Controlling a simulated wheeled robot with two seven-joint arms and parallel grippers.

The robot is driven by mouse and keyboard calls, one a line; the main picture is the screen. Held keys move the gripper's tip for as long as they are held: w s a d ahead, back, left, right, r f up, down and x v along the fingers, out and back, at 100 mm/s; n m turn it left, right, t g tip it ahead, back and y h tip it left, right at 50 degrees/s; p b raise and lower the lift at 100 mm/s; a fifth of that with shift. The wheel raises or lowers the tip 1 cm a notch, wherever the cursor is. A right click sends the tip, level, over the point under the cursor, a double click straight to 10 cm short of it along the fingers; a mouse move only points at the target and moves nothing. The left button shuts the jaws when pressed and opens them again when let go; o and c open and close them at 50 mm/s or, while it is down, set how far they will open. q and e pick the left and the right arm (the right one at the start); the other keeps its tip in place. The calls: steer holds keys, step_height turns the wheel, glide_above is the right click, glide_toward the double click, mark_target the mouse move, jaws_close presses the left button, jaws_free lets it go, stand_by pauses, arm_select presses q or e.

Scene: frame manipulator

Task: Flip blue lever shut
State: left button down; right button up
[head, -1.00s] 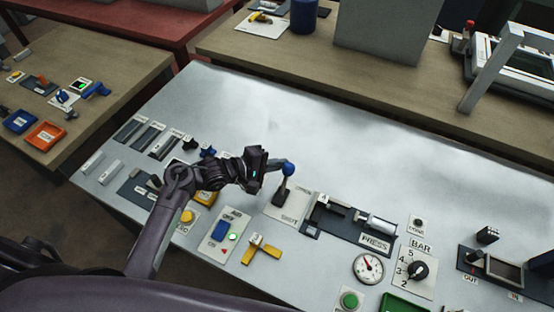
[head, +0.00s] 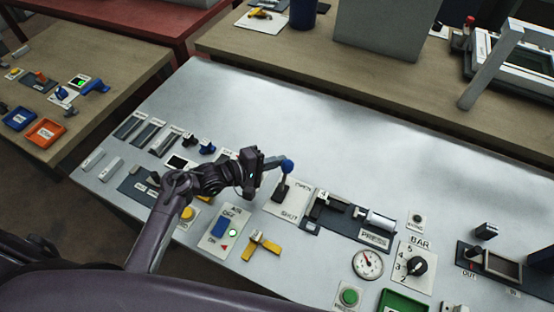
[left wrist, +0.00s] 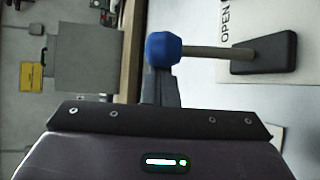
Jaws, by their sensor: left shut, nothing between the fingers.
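The blue lever (head: 287,166) stands up from a dark base on a light plate (head: 297,207) marked OPEN at its far end and SHUT at its near end. Its round blue knob is at the top, leaning slightly to the far side. My left gripper (head: 277,162) is shut and empty, reaching in from the left with its tips at the knob. In the left wrist view the blue knob (left wrist: 163,49) is right in front of the shut fingertips (left wrist: 165,88). I cannot tell whether they touch. My right gripper is not in view.
A blue rocker switch (head: 219,227) and a yellow valve handle (head: 262,243) lie nearer me on the panel. The press unit (head: 345,218) is just right of the lever. The panel (head: 330,130) beyond the lever is bare.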

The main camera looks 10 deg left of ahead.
arm_select(q)
steer(key=shift+s+r+t+h, duration=0.1)
steer(key=shift+s+t+h, duration=0.3)
steer(key=shift+s, duration=0.05)
steer(key=shift+s+a+m+t+h+b, duration=0.15)
steer(key=shift+s+m+t+h+b, duration=0.15)
steer(key=shift+s+m+t, duration=0.3)
steer(key=s+m+h+b, duration=0.1)
steer(key=s+t+b, duration=0.1)
steer(key=s+m+h, duration=0.1)
steer(key=shift+a+r+m+t+h+b, duration=0.2)
steer(key=shift+a+m+t+h+b, duration=0.1)
steer(key=shift+t+b, duration=0.1)
steer(key=shift+s+m+t+h, duration=0.3)
steer(key=shift+s, duration=0.15)
steer(key=shift+s+a, duration=0.1)
steer(key=shift+s, duration=0.35)
step_height(320, 180, up, 20)
steer(key=shift+p, duration=0.45)
